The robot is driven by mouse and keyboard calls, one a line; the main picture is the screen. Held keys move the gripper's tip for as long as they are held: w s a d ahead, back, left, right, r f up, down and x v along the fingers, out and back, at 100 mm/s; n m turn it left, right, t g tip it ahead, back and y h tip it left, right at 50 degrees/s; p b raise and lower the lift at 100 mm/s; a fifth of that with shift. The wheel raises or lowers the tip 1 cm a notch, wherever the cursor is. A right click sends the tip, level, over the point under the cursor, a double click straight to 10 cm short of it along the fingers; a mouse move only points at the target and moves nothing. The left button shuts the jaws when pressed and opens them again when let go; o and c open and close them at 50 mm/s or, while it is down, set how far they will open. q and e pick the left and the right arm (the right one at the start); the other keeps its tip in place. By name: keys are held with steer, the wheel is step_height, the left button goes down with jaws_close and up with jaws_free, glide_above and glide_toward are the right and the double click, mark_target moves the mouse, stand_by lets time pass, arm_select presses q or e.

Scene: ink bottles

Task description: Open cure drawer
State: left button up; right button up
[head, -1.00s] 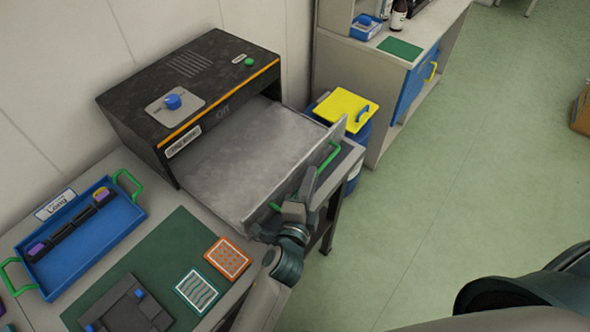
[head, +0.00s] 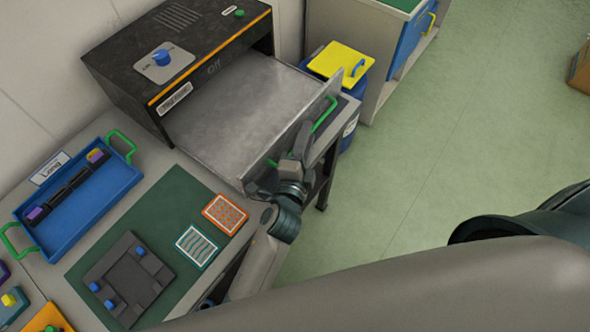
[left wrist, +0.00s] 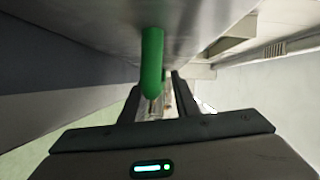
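The cure drawer (head: 245,110) is a grey metal tray pulled far out of the black cure unit (head: 180,55), whose front reads "Off". Its front panel carries a green handle (head: 326,115), also in the left wrist view (left wrist: 152,62). My left gripper (head: 300,140) is at the middle of this handle, hiding part of it. In the left wrist view the left gripper's fingers (left wrist: 157,100) stand apart, one on each side of the handle, with a visible gap beside the bar. My right gripper is not in view.
A blue tray (head: 118,188) with green handles, a dark fixture (head: 125,275) on a green mat (head: 180,195), and orange (head: 225,213) and teal-edged (head: 197,246) cards share the bench. A blue bin with yellow lid (head: 340,60) stands behind the drawer.

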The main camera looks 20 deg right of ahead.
arm_select(q)
steer(key=b+v, duration=0.3)
steer(key=v, duration=1.3)
steer(key=shift+s+b, duration=0.3)
steer(key=shift+s, duration=0.05)
steer(key=shift+a+r, duration=0.15)
